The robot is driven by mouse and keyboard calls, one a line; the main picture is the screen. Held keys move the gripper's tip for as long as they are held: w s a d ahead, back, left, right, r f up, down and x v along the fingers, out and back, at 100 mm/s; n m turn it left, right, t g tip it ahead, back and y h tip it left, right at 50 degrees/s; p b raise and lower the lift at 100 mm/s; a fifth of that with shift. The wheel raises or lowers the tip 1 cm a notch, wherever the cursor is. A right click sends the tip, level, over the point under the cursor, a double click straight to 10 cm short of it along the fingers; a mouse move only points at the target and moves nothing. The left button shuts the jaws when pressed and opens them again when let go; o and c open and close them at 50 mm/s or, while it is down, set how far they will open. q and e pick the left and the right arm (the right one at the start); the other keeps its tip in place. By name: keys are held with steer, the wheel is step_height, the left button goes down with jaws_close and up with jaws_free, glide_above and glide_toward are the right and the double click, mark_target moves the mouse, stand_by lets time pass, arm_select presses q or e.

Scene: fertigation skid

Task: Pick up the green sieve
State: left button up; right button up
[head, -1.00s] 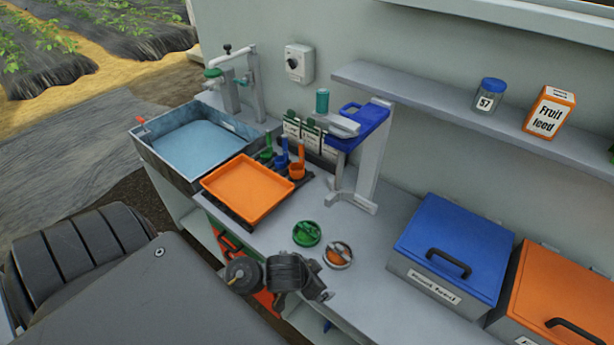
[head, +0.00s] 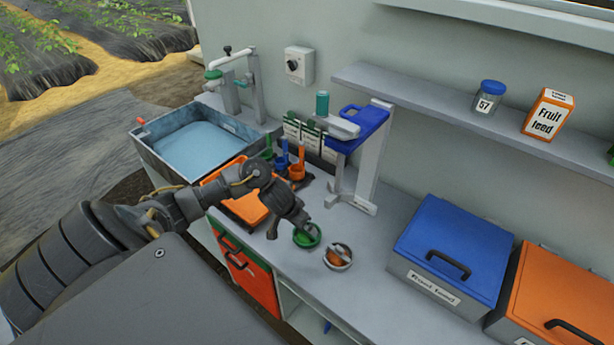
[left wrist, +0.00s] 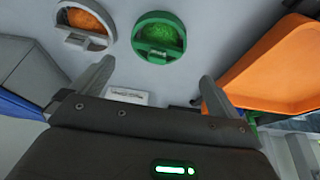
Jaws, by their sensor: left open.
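The green sieve (head: 308,237) is a small round dish lying on the grey counter, right of the orange tray. I cannot tell whether a finger touches the sieve. My right gripper is not in view.
An orange sieve (head: 338,259) with a grey rim lies close right of the green one. My arm partly covers the orange tray (head: 215,187). Colored scoops (head: 282,155) and a grey stand (head: 366,180) are behind. A blue-lidded bin (head: 450,235) stands right; counter before it is clear.

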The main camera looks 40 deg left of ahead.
arm_select(q)
steer(key=b, duration=0.1)
glide_above(303, 236)
step_height(303, 236, down, 4)
steer(key=shift+a+f, duration=0.1)
steer(key=shift+f, duration=0.05)
steer(key=shift+d+b+x, duration=0.2)
steer(key=shift+b+x, duration=0.2)
steer(key=shift+x, duration=1.9)
steer(key=shift+w+f, duration=0.2)
steer(key=shift+w, duration=0.1)
steer(key=c, duration=0.7)
steer(key=shift+c, duration=0.2)
